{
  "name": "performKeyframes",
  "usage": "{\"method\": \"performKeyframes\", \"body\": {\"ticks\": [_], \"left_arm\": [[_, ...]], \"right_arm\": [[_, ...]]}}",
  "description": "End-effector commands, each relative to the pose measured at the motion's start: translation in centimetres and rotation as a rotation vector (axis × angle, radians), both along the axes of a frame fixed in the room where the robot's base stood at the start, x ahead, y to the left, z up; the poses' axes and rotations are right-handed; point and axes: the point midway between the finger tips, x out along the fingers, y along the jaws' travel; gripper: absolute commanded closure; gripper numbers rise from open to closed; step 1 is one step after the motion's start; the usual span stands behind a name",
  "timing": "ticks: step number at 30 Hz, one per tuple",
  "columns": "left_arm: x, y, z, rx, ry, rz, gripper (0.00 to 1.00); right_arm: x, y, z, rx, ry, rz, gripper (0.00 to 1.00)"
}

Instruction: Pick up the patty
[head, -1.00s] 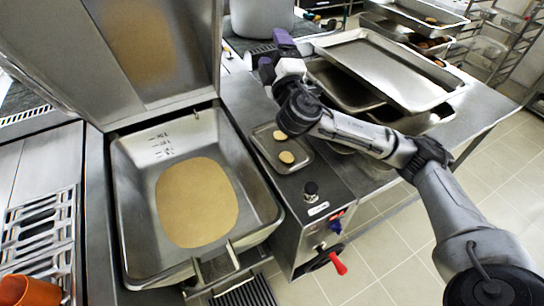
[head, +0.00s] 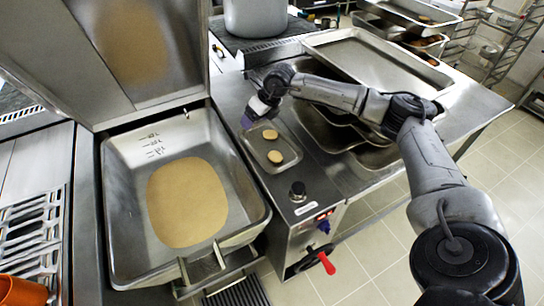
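Two round tan patties lie in a small metal tray (head: 287,164) on the counter right of the large pan. The upper patty (head: 270,134) is close to my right gripper, and the lower patty (head: 275,157) lies nearer the front of the tray. My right gripper (head: 247,121) points down at the tray's far left corner, just left of and above the upper patty. Its fingers are small and partly hidden, so I cannot tell whether they are open or shut. My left gripper is not in view.
The wide tilting pan (head: 120,200) holds a tan patch on its floor, with its lid raised behind. A control knob (head: 298,190) and red-handled valve (head: 326,263) stand in front of the tray. Large metal trays (head: 365,60) lie behind my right arm.

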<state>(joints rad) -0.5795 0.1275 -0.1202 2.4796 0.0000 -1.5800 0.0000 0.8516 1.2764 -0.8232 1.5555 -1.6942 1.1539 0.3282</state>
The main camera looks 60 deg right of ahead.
Motion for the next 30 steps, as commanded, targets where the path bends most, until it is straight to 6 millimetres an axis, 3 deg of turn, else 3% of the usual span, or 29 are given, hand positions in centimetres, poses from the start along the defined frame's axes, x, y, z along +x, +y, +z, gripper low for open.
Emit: {"method": "performKeyframes", "body": {"ticks": [6, 12, 24, 30], "left_arm": [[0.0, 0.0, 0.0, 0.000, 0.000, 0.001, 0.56], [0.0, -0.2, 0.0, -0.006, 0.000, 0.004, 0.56], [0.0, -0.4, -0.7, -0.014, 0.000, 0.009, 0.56], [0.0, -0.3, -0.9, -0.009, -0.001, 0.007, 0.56]], "right_arm": [[-4.6, -2.0, -1.6, -0.117, 0.306, -0.052, 0.22], [-6.8, -2.4, -1.9, -0.138, 0.442, -0.089, 0.22], [-7.0, -2.4, -7.9, -0.132, 0.454, -0.116, 0.22], [-6.9, -2.3, -9.9, -0.130, 0.451, -0.115, 0.22]]}}
